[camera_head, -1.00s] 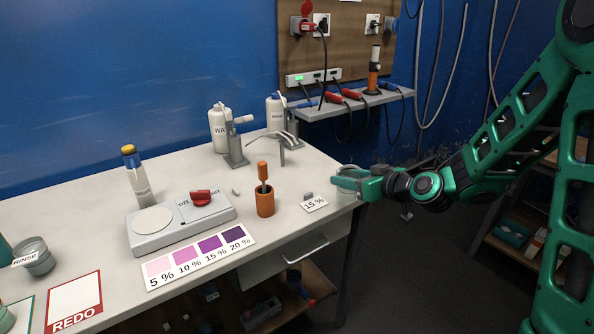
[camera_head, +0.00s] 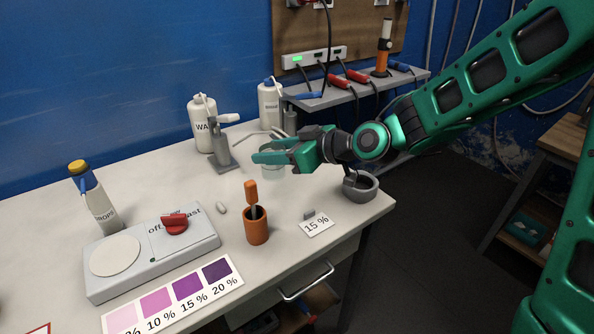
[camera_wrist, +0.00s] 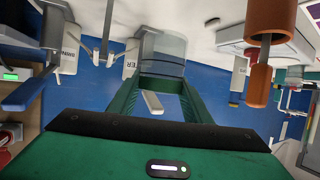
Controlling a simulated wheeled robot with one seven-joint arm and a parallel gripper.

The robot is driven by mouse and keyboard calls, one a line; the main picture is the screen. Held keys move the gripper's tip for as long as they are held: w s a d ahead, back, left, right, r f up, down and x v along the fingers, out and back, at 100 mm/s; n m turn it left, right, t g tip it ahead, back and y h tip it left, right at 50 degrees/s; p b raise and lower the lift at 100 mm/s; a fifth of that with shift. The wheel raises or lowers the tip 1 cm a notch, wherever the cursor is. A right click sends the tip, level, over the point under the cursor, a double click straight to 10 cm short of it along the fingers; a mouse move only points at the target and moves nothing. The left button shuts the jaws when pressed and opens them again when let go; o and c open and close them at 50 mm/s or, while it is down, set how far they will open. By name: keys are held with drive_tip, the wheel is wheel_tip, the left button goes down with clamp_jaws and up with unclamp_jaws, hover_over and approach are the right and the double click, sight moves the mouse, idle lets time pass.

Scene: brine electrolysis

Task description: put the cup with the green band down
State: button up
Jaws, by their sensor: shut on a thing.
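My gripper (camera_head: 270,158) is over the back right part of the white table. It is shut on a clear cup (camera_head: 272,172), which shows just below and behind the fingers. In the wrist view the clear cup (camera_wrist: 163,50) sits between the fingertips.
Wash bottles (camera_head: 203,125) and a grey metal stand (camera_head: 220,150) are close behind to the left. A grey bowl (camera_head: 361,190) stands near the right edge. An orange holder (camera_head: 256,228), a "15 %" card (camera_head: 316,225) and a stirrer plate (camera_head: 150,262) are nearer the front.

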drive_tip(key=shift+w+d+f, duration=0.9)
drive_tip(key=shift+d+f, duration=0.05)
drive_tip(key=shift+f, duration=0.5)
drive_tip(key=shift+w+d+f, duration=0.9)
drive_tip(key=shift+f, duration=0.55)
drive_tip(key=shift+w+d+f, duration=0.9)
drive_tip(key=shift+d+f, duration=0.05)
drive_tip(key=shift+f, duration=0.5)
drive_tip(key=o, duration=1.2)
drive_tip(key=shift+f, duration=0.1)
drive_tip(key=v, duration=1.2)
